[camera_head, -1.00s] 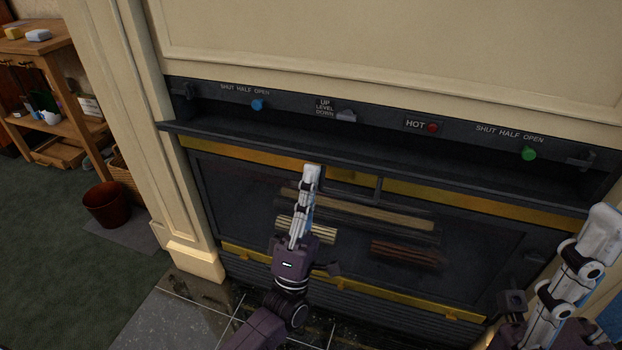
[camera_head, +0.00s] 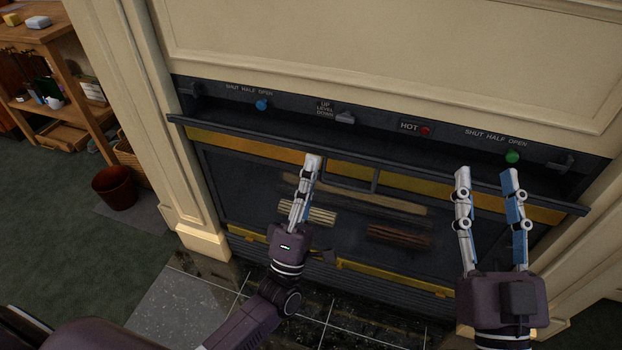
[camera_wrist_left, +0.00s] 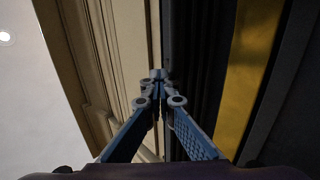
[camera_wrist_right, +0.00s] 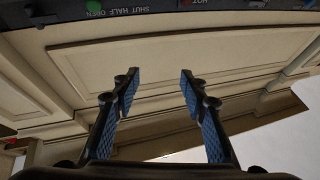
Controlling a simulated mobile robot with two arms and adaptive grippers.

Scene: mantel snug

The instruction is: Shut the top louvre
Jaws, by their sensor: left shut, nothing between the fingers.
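A dark control strip (camera_head: 385,125) runs across the fireplace front. Its left "SHUT HALF OPEN" scale has a blue knob (camera_head: 262,105) below OPEN. Its right "SHUT HALF OPEN" scale has a green knob (camera_head: 512,156) below OPEN. Which one works the top louvre is not marked legibly. My right gripper (camera_head: 486,174) is open and empty, its fingertips just below the green knob in the picture; the knob (camera_wrist_right: 93,5) also shows at the top edge of the right wrist view. My left gripper (camera_head: 312,160) is shut and empty, pointing up before the firebox.
Between the knobs sit an UP/LEVEL/DOWN lever (camera_head: 345,118) and a red HOT button (camera_head: 426,132). A dark ledge (camera_head: 400,160) juts out under the strip. Logs (camera_head: 399,236) lie in the firebox. A brown bin (camera_head: 114,188) and wooden shelves (camera_head: 75,85) stand at left.

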